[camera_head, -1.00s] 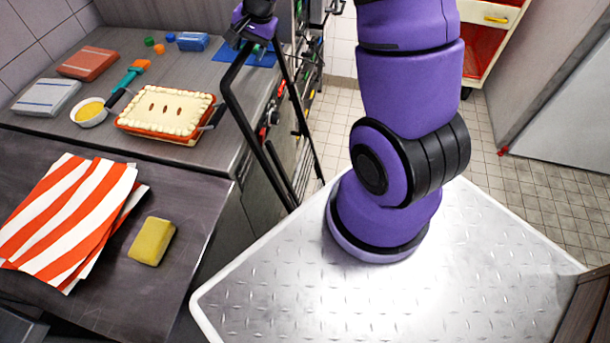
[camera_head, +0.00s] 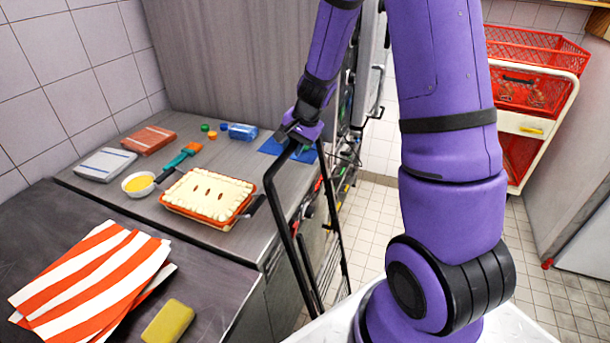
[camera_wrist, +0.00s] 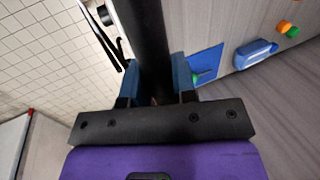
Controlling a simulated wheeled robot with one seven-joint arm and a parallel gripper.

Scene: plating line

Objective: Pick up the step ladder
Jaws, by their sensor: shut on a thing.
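The step ladder (camera_head: 280,215) is a black tubular frame in the head view. It hangs upright and slightly tilted from my gripper (camera_head: 303,130), beside the front edge of the counter. In the wrist view my gripper (camera_wrist: 158,88) is shut around a thick black bar of the step ladder (camera_wrist: 146,35), with a finger on each side. The ladder's lower end is partly hidden by my base in the head view, so I cannot tell whether it touches the floor.
The counter at left holds a pie (camera_head: 208,196), a bowl (camera_head: 139,184), a striped cloth (camera_head: 95,285) and a yellow sponge (camera_head: 168,322). A cart with red baskets (camera_head: 530,90) stands at the back right. Tiled floor (camera_head: 375,225) is open between.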

